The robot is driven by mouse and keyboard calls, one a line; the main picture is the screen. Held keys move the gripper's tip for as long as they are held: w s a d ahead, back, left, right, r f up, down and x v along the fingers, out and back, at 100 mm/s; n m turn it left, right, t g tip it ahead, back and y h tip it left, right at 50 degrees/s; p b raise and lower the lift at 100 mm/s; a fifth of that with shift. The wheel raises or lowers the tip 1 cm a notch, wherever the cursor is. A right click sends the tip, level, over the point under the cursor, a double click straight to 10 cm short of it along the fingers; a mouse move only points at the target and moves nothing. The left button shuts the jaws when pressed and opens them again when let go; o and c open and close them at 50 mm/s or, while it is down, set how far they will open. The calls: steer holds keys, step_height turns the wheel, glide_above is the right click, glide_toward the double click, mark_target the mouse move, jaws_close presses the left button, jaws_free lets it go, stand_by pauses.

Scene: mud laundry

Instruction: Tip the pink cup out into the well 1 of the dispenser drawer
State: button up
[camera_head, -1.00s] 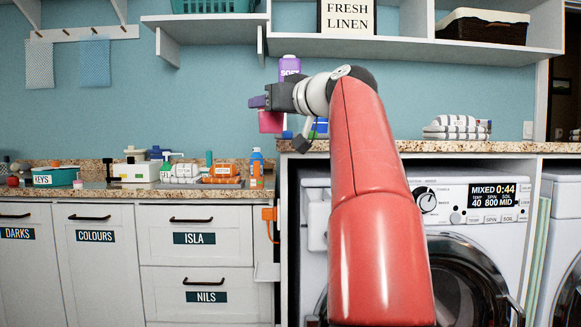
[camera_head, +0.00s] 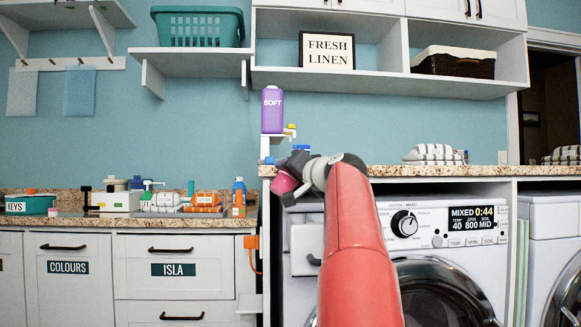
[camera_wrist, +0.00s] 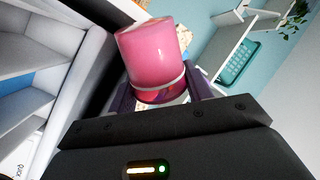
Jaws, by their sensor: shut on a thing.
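The pink cup (camera_head: 284,183) is in my gripper (camera_head: 291,170), to the left of and above the washer's dispenser drawer (camera_head: 306,262). The cup looks tilted in the head view. In the wrist view the cup (camera_wrist: 150,52) sits between the purple fingers of my gripper (camera_wrist: 157,92), which are shut on it. The drawer front stands out at the upper left of the washing machine, so the drawer looks pulled out. Its wells cannot be seen, and the cup's contents are hidden.
A purple SOFT bottle (camera_head: 272,111) stands on a small white stand (camera_head: 284,143) on the granite counter, behind and above my gripper. The washer (camera_head: 440,230) is below the counter. An orange handled thing (camera_head: 251,250) hangs to the left.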

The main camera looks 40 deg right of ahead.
steer(key=m, duration=0.2)
steer(key=m+p, duration=0.1)
steer(key=m, duration=0.1)
steer(key=d+m+p, duration=0.1)
steer(key=m, duration=0.1)
steer(key=shift+s+f, duration=0.1)
steer(key=shift+f, duration=0.25)
steer(key=m+p, duration=0.2)
steer(key=shift+d+m, duration=0.3)
steer(key=shift+d, duration=0.1)
steer(key=shift+s+d+m+p, duration=0.1)
steer(key=shift+d+m+p, duration=0.2)
steer(key=shift+m+p, duration=0.7)
steer(key=shift+m+b, duration=0.3)
stand_by(0.8)
